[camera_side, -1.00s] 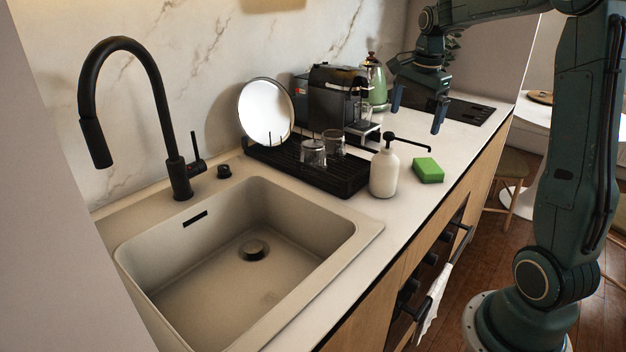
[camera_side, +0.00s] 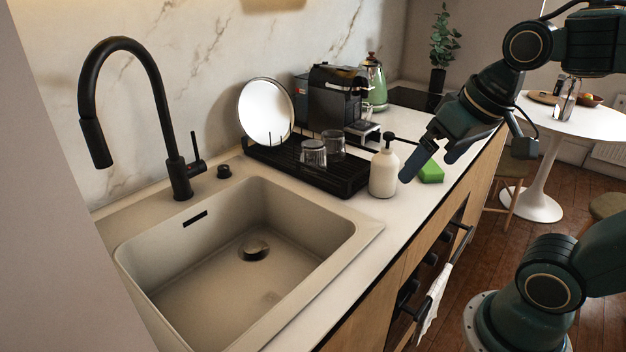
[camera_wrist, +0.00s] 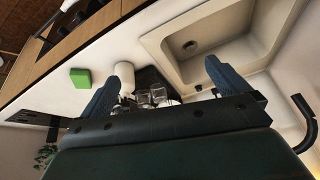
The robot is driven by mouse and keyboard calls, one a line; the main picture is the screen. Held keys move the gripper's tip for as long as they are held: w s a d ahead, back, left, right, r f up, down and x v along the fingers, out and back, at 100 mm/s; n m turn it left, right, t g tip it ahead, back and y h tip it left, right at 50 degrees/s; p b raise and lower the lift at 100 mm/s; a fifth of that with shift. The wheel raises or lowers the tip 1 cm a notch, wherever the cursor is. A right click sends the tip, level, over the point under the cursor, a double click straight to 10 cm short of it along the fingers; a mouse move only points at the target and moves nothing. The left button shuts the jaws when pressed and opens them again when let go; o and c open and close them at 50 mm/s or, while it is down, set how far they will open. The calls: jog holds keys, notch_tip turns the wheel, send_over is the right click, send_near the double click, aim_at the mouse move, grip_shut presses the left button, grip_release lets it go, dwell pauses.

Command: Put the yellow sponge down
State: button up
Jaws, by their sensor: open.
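No yellow sponge shows; the only sponge in view is a green block (camera_side: 432,172) lying flat on the white counter, right of the soap dispenser. It also shows in the wrist view (camera_wrist: 80,78), left of both fingers and outside the gap between them. My gripper (camera_side: 428,168) is open and empty, with its blue fingers tilted down over the counter's front side. In the side view one finger overlaps the near edge of the sponge, and I cannot tell the exact distance. The fingers also show in the wrist view (camera_wrist: 168,68), spread wide with nothing held.
A white soap dispenser (camera_side: 384,174) with a black pump stands close to my gripper. Behind it are a black drying rack (camera_side: 340,184) with glasses (camera_side: 313,153) and a coffee machine (camera_side: 334,100). The sink (camera_side: 190,285) lies left. Bare counter runs along the front edge.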

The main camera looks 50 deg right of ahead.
jog(key=s+n, duration=0.1)
jog(key=s+a+f+n, duration=0.1)
jog(key=s, duration=0.1)
jog(key=shift+a+f+n+t, duration=0.3)
jog(key=shift+a+n, duration=0.1)
jog(key=shift+w, duration=0.1)
dwell(0.6)
jog(key=w+d+r+m+g, duration=0.2)
jog(key=w+d+r+m, duration=0.1)
jog(key=w+d+m, duration=0.35)
jog(key=m+g, duration=0.4)
jog(key=m, duration=1.7)
send_over(428, 165)
jog(key=shift+n, duration=0.25)
jog(key=shift+f, duration=8.35)
